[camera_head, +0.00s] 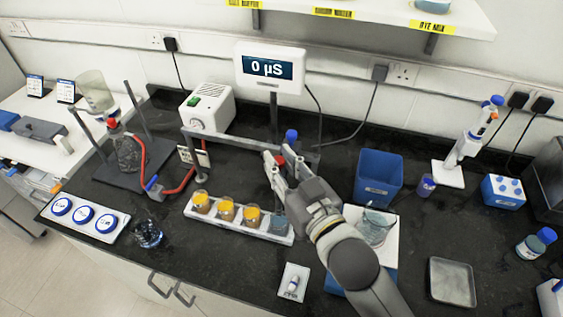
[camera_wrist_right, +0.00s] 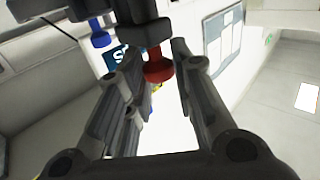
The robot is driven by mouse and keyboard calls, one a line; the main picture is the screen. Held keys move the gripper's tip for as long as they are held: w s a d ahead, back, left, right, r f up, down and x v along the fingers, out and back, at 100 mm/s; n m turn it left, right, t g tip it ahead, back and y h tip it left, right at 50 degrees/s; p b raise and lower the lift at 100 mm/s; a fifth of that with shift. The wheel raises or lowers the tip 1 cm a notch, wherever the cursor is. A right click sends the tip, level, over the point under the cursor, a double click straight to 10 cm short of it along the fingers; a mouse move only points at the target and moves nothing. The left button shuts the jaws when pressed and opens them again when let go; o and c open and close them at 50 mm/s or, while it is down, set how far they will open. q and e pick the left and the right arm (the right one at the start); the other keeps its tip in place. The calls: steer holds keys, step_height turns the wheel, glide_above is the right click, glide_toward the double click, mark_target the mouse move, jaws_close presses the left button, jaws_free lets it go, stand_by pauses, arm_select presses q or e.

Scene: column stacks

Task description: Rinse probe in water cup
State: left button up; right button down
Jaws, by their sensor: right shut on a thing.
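My right gripper (camera_head: 276,168) is at the middle of the bench, above the right end of a white cup rack (camera_head: 237,220). It is shut on the red-topped probe (camera_head: 281,160), whose red part (camera_wrist_right: 158,70) also shows between the fingers in the right wrist view. The probe's lower part is hidden by the gripper. The water cup (camera_head: 279,224), with bluish-grey contents, stands at the rack's right end, below the gripper and partly beside my arm. Three cups with orange-yellow contents (camera_head: 227,210) stand left of it. My left gripper is not in view.
A grey frame (camera_head: 225,135) and a blue-topped probe (camera_head: 291,136) stand just behind the gripper. A meter (camera_head: 270,68) reads 0 µS. A blue bin (camera_head: 378,178) and a beaker (camera_head: 375,228) stand to the right.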

steer(key=c, duration=1.3)
jaws_free()
steer(key=shift+r, duration=0.35)
steer(key=shift+c, duration=0.2)
steer(key=shift+o, duration=0.4)
steer(key=shift+f, duration=0.15)
steer(key=shift+s+d+f, duration=0.1)
steer(key=shift+s+d, duration=0.15)
steer(key=shift+s, duration=0.25)
steer(key=v, duration=0.6)
steer(key=shift+s, duration=0.2)
steer(key=shift+d, duration=0.15)
